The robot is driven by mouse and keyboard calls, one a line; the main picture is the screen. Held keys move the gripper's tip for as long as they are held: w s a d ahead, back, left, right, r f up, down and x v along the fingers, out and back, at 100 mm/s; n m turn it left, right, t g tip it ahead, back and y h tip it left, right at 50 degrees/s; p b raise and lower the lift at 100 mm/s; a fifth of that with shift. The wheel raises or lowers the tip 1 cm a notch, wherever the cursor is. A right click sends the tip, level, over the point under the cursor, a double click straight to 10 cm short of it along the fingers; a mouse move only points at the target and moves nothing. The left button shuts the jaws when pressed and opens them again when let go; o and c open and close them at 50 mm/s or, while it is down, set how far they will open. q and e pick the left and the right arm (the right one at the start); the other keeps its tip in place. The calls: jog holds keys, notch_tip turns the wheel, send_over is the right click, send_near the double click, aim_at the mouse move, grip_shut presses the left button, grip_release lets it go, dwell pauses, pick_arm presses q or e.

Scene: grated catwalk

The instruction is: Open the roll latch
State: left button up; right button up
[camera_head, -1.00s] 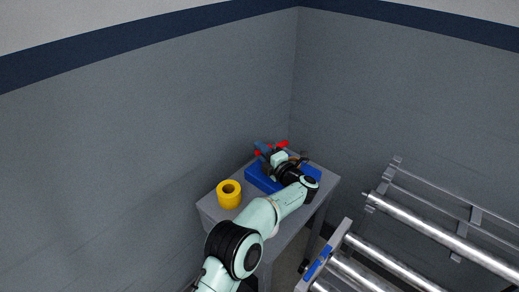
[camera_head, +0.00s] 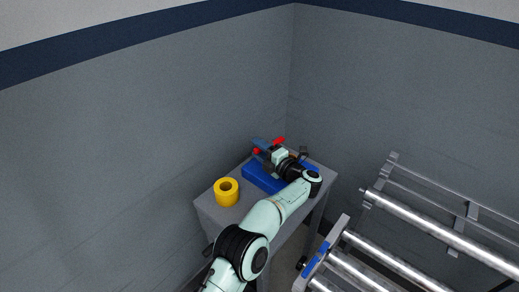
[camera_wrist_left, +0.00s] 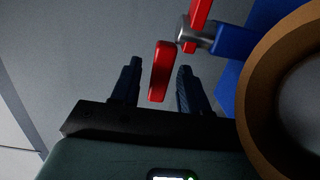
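The roll latch has a red lever (camera_head: 278,141) and a blue base (camera_head: 258,178) on a small grey table. In the left wrist view, one red end (camera_wrist_left: 160,72) stands between my finger tips, and another red piece (camera_wrist_left: 199,14) rises above it. A silver pivot (camera_wrist_left: 190,33) and a blue arm (camera_wrist_left: 232,40) join at the lever. A brown-orange ring (camera_wrist_left: 252,95) fills the right side. My left gripper (camera_wrist_left: 159,82) is open around the red end, with visible gaps on both sides; it also shows in the head view (camera_head: 264,147). My right gripper is out of view.
A yellow roll (camera_head: 227,192) stands on the table's (camera_head: 212,211) left part. A metal frame with shiny rollers (camera_head: 400,262) stands to the right of the table. Grey walls meet in the corner close behind the table.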

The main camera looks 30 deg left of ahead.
pick_arm(q)
jog(key=v, duration=1.3)
jog(key=shift+s+d, duration=0.1)
jog(key=shift+d, duration=0.1)
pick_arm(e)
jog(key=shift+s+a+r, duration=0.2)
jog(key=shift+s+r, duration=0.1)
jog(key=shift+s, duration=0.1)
